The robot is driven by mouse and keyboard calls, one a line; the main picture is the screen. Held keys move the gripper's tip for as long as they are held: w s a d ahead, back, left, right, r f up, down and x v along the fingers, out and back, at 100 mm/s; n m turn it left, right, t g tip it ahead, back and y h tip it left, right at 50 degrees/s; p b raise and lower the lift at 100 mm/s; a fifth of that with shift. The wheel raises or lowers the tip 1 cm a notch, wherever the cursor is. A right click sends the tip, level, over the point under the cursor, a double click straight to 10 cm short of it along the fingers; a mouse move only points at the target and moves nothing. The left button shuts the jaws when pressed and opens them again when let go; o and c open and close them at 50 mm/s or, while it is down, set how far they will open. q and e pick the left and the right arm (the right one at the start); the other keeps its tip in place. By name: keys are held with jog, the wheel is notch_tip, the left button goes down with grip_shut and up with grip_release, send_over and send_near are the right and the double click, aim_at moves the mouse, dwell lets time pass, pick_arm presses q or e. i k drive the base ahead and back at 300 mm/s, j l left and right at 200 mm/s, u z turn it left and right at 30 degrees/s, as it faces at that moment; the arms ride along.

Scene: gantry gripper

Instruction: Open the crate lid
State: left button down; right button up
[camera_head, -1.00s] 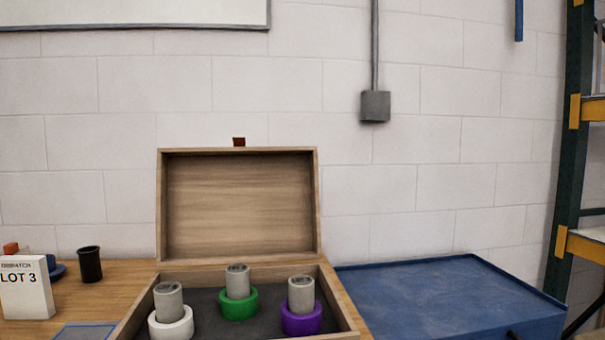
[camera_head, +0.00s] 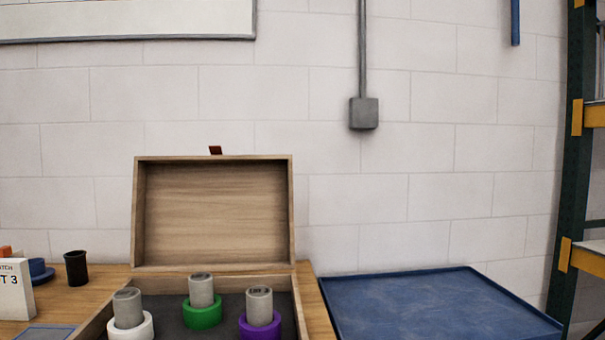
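The wooden crate (camera_head: 283,283) stands on the table with its lid (camera_head: 215,212) open and upright at the back. A small red tab (camera_head: 215,150) sticks up from the lid's top edge. Inside the crate are three grey cylinders, each standing in a coloured ring: white (camera_head: 131,328), green (camera_head: 203,312) and purple (camera_head: 260,328). The crate's front is cut off by the picture's bottom edge. Neither of my grippers shows in the head view.
A blue tray or mat (camera_head: 430,305) lies right of the crate, and its top is bare. A black cup (camera_head: 76,268), a white "LOT 3" sign (camera_head: 14,290) and a blue item (camera_head: 39,270) stand at left. A shelf rack (camera_head: 572,170) rises at far right.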

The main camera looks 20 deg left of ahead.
aim_at(217, 212)
jog(key=i+l+z, duration=0.1)
jog(key=l+z, duration=0.25)
jog(key=i+l+z, duration=0.1)
jog(key=z, duration=0.3)
jog(key=i+l+z, duration=0.15)
jog(key=z, duration=0.2)
jog(key=i+l+u, duration=0.1)
jog(key=i+l, duration=0.15)
jog(key=i, duration=0.2)
jog(key=i+l, duration=0.3)
jog(key=i+u, duration=0.1)
jog(key=u, duration=0.35)
jog(key=i+u, duration=0.1)
jog(key=u, duration=0.3)
jog(key=i+u, duration=0.15)
jog(key=u, duration=0.3)
jog(key=i+u, duration=0.1)
jog(key=u, duration=0.35)
jog(key=l+u, duration=0.15)
jog(key=u, duration=0.25)
jog(key=i+l+u, duration=0.15)
jog(key=u, duration=0.3)
jog(key=l+u, duration=0.1)
jog(key=u, duration=0.3)
